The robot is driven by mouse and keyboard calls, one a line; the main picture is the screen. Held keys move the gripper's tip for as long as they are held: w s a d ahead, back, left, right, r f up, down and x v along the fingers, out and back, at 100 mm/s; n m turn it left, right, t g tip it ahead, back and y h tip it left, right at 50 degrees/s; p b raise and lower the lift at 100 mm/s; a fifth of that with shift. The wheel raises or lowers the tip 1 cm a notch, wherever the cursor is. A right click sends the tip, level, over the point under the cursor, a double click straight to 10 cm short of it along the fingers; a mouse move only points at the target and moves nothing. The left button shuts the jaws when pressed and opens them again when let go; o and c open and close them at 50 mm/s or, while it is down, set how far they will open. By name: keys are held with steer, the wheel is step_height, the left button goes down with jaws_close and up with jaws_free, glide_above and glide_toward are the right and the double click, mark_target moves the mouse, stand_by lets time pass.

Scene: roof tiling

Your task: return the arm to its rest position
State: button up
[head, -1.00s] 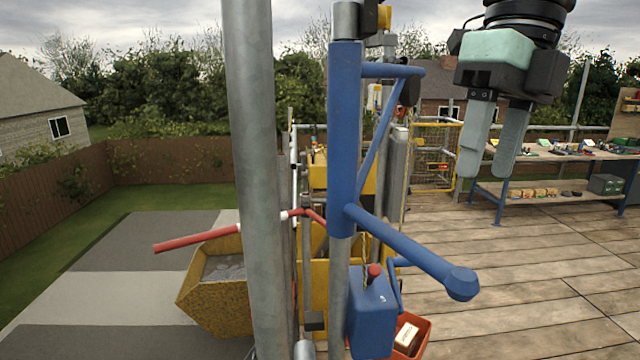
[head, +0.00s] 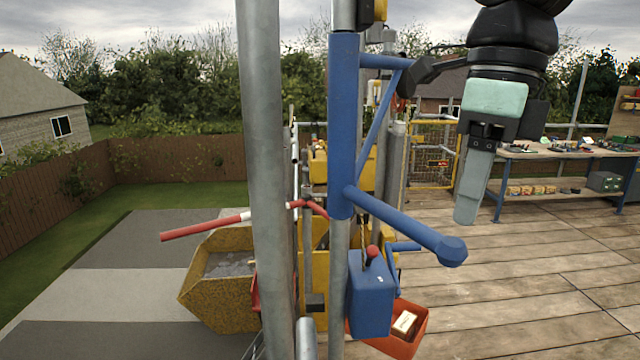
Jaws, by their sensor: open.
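My gripper (head: 467,222) hangs fingers down at the upper right of the head view, in front of the workbench. It has a mint-green housing and grey fingers. The fingers line up one behind the other from this side, so the gap between them is hidden. Nothing shows held in it. The arm above it leaves the top of the picture.
A blue bracket (head: 345,130) with a blunt arm stands left of my gripper, beside a grey pole (head: 262,180). A workbench (head: 560,152) with small items is behind right. A blue box (head: 370,300) and orange crate (head: 415,340) sit low. The deck at right is clear.

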steer(key=s+f+n+b, duration=0.3)
steer(key=s+f+n, duration=0.1)
steer(key=f+n, duration=0.7)
steer(key=s+a+f+n+b, duration=0.1)
steer(key=s+f+n+b, duration=0.3)
steer(key=f+n, duration=0.6)
steer(key=s+f+n+b, duration=0.4)
steer(key=f+n, duration=0.7)
steer(key=f, duration=0.1)
steer(key=shift+a+n+t+h, duration=0.3)
steer(key=shift+a+t+h, duration=0.1)
